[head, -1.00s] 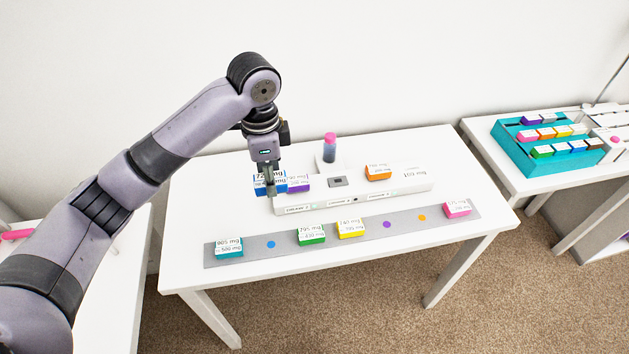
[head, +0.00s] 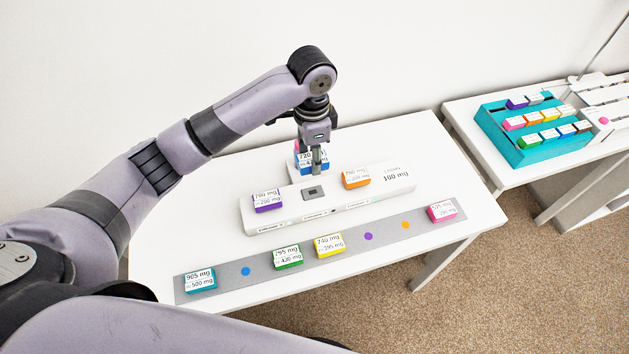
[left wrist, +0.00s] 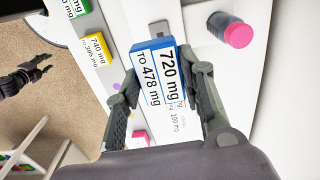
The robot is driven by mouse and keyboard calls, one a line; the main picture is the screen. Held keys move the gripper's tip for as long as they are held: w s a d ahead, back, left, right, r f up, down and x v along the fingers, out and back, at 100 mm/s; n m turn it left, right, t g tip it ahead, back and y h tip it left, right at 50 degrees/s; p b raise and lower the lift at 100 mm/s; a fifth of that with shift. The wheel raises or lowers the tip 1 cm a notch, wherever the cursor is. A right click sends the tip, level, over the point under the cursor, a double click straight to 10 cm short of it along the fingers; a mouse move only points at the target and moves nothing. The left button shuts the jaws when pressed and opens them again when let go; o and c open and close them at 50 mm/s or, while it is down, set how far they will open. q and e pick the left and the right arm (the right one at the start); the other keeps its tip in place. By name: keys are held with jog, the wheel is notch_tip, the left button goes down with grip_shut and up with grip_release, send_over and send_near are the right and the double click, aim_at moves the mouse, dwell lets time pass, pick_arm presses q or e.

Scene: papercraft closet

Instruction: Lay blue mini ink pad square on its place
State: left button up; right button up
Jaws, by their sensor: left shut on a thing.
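The blue mini ink pad (head: 308,166) has a white top reading 720 mg. My left gripper (head: 317,160) is shut on it and holds it behind the middle of the white bar. In the left wrist view the pad (left wrist: 155,72) sits between both fingers (left wrist: 160,95). A blue dot (head: 245,271) lies bare on the grey strip (head: 219,278), between the teal pad (head: 200,281) and the green pad (head: 288,257). A dark gripper, apparently my right (left wrist: 38,70), shows small at the left of the wrist view; its jaw state is unclear.
The white bar (head: 384,196) carries a purple pad (head: 267,202), a dark grey square (head: 313,193) and an orange pad (head: 355,178). Yellow (head: 329,245) and pink (head: 442,213) pads sit on the strip. A pink-capped bottle (left wrist: 238,34) stands behind the bar. A teal rack (head: 545,155) is on the right table.

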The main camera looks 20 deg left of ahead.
pick_arm(q)
send_over(313, 192)
notch_tip(313, 192, down, 6)
jog(key=shift+p, duration=0.3)
jog(key=shift+f, duration=0.6)
notch_tip(313, 192, down, 4)
jog(key=shift+r, duration=0.25)
jog(key=shift+f, duration=0.3)
pick_arm(e)
jog(key=shift+w+r, duration=0.75)
jog(key=shift+w, duration=0.1)
pick_arm(q)
jog(key=shift+f, duration=0.1)
jog(key=o, duration=1.1)
jog(key=shift+o, duration=0.2)
notch_tip(313, 192, up, 12)
jog(key=shift+r+b, duration=0.15)
jog(key=shift+b, duration=0.3)
pick_arm(e)
jog(key=shift+f, duration=0.7)
